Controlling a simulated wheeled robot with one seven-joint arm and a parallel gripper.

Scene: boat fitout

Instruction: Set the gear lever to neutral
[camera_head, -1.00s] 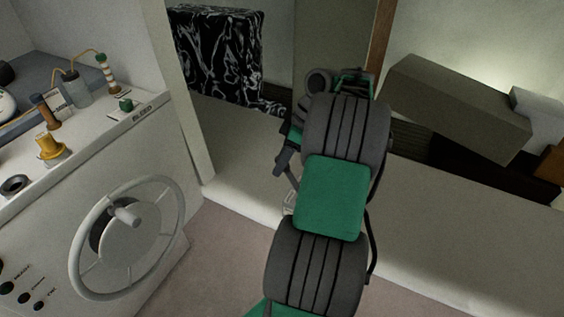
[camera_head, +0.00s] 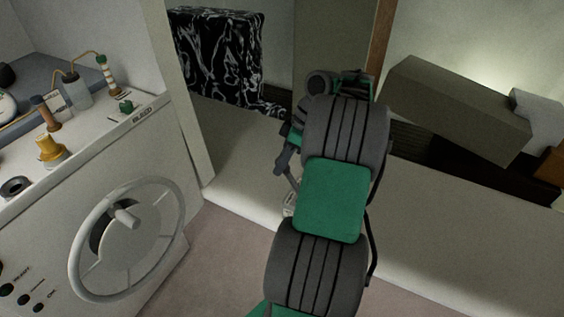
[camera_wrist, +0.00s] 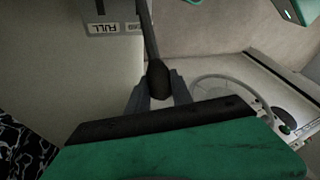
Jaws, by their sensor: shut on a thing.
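My gripper (camera_wrist: 158,92) is shut on the dark knob of a lever (camera_wrist: 157,75) in the wrist view. The lever's grey shaft runs from the knob up to the top edge of the picture. A white label (camera_wrist: 113,28) beside the shaft reads FULL, with a second word partly hidden by the shaft. I cannot tell from this whether the lever is the gear lever. In the head view my gripper (camera_head: 283,160) is beside my green and grey arm, low over the pale ledge, and the lever is mostly hidden.
A pale console (camera_head: 165,130) with a steering wheel (camera_head: 125,235), yellow fitting (camera_head: 51,150) and several small knobs stands at left. A black-and-white patterned block (camera_head: 220,55) is behind. A grey-brown box (camera_head: 455,105) lies at right. Floor shows between console and ledge.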

